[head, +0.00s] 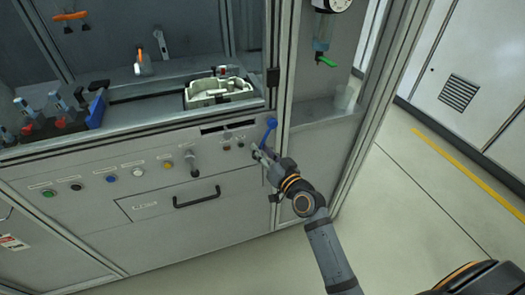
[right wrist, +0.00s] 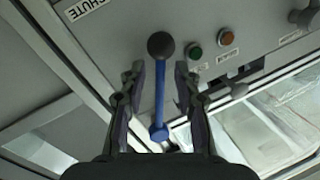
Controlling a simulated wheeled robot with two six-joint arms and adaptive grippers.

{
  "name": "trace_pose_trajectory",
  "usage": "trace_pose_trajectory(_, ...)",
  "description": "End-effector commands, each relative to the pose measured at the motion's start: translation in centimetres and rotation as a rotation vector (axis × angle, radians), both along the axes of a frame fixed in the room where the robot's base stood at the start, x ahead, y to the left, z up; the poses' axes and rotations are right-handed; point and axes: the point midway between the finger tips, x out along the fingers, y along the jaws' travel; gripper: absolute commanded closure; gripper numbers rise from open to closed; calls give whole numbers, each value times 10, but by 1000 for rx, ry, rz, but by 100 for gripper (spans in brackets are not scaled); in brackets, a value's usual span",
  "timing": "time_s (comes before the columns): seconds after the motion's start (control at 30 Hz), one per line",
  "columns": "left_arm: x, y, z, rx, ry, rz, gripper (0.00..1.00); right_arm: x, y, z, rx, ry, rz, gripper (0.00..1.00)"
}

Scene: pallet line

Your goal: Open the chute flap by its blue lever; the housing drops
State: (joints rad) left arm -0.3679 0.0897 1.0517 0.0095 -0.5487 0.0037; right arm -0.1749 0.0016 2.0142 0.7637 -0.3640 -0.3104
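The blue lever (head: 268,131) is on the front panel at the right end of the cabinet. My right gripper (head: 259,153) is at the lever's lower end. In the right wrist view the right gripper (right wrist: 160,70) is open, one finger on each side of the shaft, with gaps showing. A dark slot (head: 228,126) is left of the lever; I cannot make out a flap. My left gripper is not in view.
A pale tray-like part (head: 220,92) sits on the deck above the panel. Blue-and-black fixtures (head: 60,118) stand at left. Push buttons (head: 111,179), a knob and a drawer handle (head: 197,198) are on the front. A cabinet post (head: 281,70) stands close by the lever.

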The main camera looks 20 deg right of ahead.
Motion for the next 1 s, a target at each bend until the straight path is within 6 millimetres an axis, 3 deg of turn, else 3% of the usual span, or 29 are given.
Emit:
trace_pose_trajectory(0.03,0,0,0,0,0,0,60,0,0,0,0,0,0,68)
trace_pose_trajectory(0.27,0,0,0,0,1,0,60,0,0,0,0,0,0,99)
trace_pose_trajectory(1.0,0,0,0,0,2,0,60,0,-4,-1,-44,-2,0,100)
